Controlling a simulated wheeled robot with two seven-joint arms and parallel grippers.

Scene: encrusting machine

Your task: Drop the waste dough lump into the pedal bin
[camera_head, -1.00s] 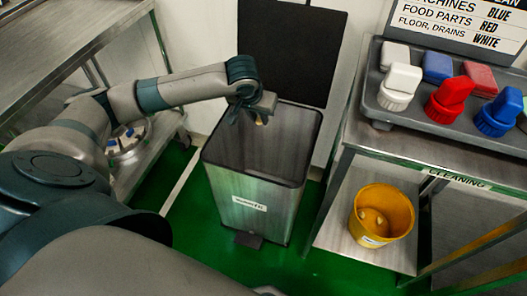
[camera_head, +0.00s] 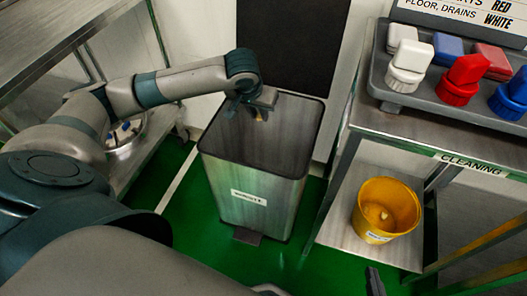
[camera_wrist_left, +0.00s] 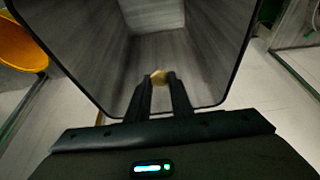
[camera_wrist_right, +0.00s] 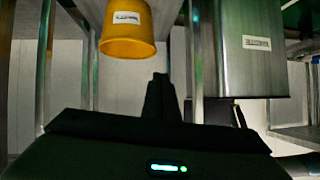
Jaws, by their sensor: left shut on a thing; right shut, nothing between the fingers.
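The pedal bin (camera_head: 250,196) is a tall grey metal box with its dark lid raised at the back (camera_head: 291,45) and a pedal at its front foot. My left gripper (camera_head: 258,112) is over the bin's open mouth, shut on the small yellowish dough lump (camera_head: 259,117). In the left wrist view the lump (camera_wrist_left: 160,77) sits between the fingertips (camera_wrist_left: 160,80), with the empty-looking bin interior (camera_wrist_left: 160,45) beyond. My right gripper (camera_wrist_right: 159,82) is shut and empty, low down; in the right wrist view the bin (camera_wrist_right: 250,50) stands to its right.
A yellow bucket (camera_head: 388,212) stands on the lower shelf of the cleaning table at right. Several red, blue and white brushes rest on the dark tray (camera_head: 382,92) above. A steel bench (camera_head: 60,40) is at left. Green floor shows around the bin.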

